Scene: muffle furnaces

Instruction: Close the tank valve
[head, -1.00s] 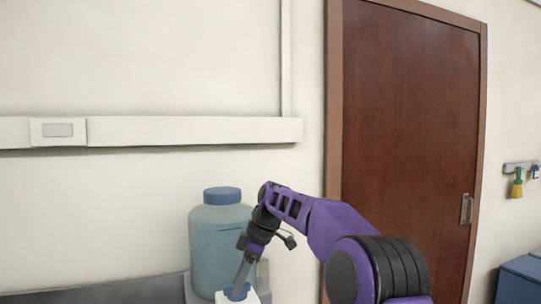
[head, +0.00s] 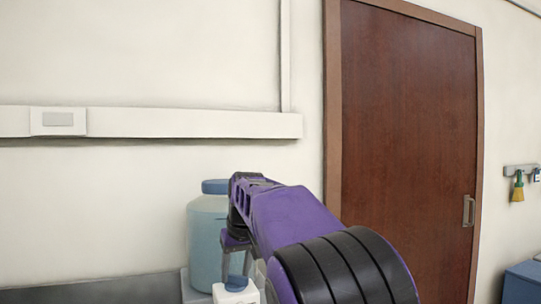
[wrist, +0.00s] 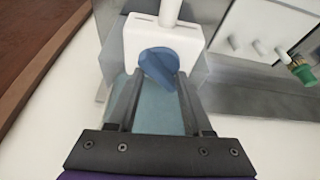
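The large translucent blue tank (head: 205,240) with a blue cap stands against the wall in the head view, partly hidden by my arm. A white block (head: 228,296) with a blue valve knob (head: 237,284) is in front of it. In the wrist view the blue knob (wrist: 158,65) sits on the front of the white block (wrist: 135,38), turned at a slant. My gripper (wrist: 158,75) is open, with its two fingertips on either side of the knob's lower part. I cannot tell whether they touch it. In the head view my gripper (head: 237,272) points down above the knob.
A grey counter (head: 120,290) runs along the wall. A brown door (head: 405,140) is to the right, with a brush (head: 517,187) hanging beyond it. The wrist view shows a green fitting (wrist: 299,69) and several white pegs at the upper right.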

